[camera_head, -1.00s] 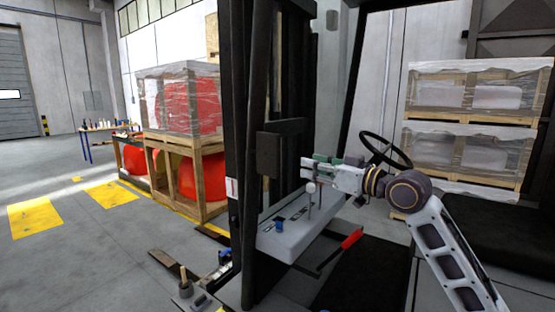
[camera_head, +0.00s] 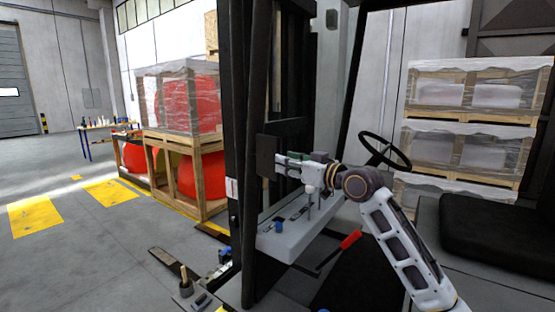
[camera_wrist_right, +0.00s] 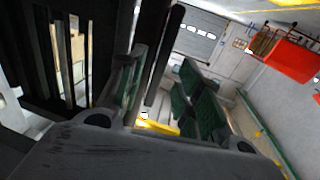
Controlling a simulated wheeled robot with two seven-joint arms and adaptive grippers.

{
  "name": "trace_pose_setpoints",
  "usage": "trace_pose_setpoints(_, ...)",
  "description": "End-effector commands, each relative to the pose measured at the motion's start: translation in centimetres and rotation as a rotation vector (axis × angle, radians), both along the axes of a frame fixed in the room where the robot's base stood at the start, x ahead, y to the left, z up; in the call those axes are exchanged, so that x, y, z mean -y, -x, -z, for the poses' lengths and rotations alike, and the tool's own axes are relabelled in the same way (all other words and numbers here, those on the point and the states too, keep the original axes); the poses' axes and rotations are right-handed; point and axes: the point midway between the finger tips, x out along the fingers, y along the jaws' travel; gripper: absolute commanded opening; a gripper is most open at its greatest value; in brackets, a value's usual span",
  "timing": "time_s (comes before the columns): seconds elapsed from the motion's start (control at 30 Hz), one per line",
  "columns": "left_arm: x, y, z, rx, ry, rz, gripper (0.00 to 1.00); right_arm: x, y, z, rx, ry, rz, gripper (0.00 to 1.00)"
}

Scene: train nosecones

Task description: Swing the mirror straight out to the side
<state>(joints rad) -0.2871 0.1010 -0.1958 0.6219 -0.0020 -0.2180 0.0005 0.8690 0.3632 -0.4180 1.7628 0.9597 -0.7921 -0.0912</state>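The mirror (camera_head: 267,156) is a dark flat rectangle beside the black front post of the vehicle cab in the head view. Its broad face shows to the head camera. My right gripper (camera_head: 278,164) comes from the right, with its fingertips at the mirror's right edge. Its two fingers look apart, one above the other; whether they touch the mirror I cannot tell. In the right wrist view the green-padded fingers of the gripper (camera_wrist_right: 163,62) are spread, with dark bars between and beyond them. My left gripper is not in view.
Black cab posts (camera_head: 237,130) stand close to the left of the mirror. A steering wheel (camera_head: 385,150), a grey console (camera_head: 285,242) and a red-handled lever (camera_head: 350,239) lie around my right arm. Wrapped pallets (camera_head: 470,140) stand behind. Open floor (camera_head: 90,260) lies at left.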

Motion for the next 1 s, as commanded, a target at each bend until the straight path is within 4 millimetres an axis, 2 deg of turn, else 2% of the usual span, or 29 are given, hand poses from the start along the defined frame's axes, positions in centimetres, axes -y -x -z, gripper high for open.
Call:
trace_pose_setpoints(0.4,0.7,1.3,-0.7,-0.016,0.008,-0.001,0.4,-2.8,-2.8,-0.1,0.001,0.0,-0.001,0.35)
trace_pose_setpoints(0.87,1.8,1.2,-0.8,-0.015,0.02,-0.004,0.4,-3.2,-3.3,0.0,0.001,0.001,0.0,0.35)
trace_pose_setpoints(0.9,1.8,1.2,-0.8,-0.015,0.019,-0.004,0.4,-3.2,-3.3,0.0,0.001,0.001,0.0,0.34)
trace_pose_setpoints(1.0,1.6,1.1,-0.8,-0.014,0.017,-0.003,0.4,-3.2,-3.3,0.0,0.001,0.001,0.0,0.21)
